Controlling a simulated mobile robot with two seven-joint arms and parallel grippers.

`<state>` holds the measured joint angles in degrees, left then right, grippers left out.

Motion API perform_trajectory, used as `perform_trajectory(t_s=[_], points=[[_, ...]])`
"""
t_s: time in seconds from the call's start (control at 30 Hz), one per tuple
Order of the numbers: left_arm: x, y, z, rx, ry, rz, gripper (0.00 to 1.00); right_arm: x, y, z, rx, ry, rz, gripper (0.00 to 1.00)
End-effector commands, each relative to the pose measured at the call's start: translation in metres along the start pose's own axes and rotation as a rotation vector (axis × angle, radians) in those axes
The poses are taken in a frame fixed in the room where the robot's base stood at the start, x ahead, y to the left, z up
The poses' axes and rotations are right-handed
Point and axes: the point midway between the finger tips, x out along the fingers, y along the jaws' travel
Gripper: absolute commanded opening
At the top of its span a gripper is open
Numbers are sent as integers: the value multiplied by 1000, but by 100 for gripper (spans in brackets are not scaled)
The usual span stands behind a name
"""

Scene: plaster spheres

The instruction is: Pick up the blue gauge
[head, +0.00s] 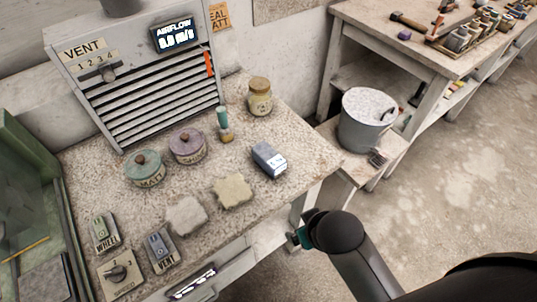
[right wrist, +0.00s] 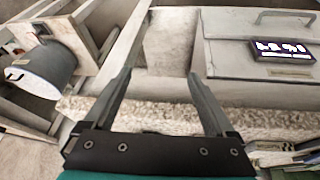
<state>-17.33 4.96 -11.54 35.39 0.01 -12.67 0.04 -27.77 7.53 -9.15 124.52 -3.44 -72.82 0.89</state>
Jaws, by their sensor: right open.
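The blue gauge appears to be the small blue-grey box (head: 268,159) with a pale lit face, lying near the right edge of the speckled bench (head: 225,265) in the head view. My right arm comes in from the lower right, and its wrist ends beside the bench's front right corner, below the gauge. The fingers are hidden there. In the right wrist view my right gripper (right wrist: 160,82) is open with nothing between its fingers, facing the bench's front. The gauge cannot be made out in that view. My left gripper is not in view.
Two pale rough pads (head: 233,191), lidded pots (head: 187,146), a green-topped brush (head: 224,124) and a yellow jar (head: 260,97) stand around the gauge. A bucket (head: 364,122) sits on a low stand at right. A drawer with a display (right wrist: 283,49) fronts the bench.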

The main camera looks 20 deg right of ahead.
Motion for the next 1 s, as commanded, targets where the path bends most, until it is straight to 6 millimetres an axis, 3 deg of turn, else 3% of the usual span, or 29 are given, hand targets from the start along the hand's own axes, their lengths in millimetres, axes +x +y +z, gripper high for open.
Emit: perform_trajectory(t_s=[0.07,0.1,0.37,0.47,0.63,0.7,0.8,0.9,1.0], points=[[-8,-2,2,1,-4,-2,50,-28,6,-30,-10,78,26,90],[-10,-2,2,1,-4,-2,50,-40,12,-59,-27,166,58,90],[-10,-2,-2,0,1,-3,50,-78,22,-189,-167,625,209,90],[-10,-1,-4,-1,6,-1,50,-107,15,-240,-254,832,259,90],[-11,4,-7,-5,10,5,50,-179,-23,-318,-487,1239,327,90],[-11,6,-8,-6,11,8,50,-210,-47,-338,-611,1403,340,90],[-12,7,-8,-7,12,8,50,-248,-87,-352,-815,1615,341,90],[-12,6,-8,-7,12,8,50,-275,-129,-351,-1054,1795,322,90],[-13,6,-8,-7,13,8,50,-286,-168,-338,-1329,1930,279,90]])
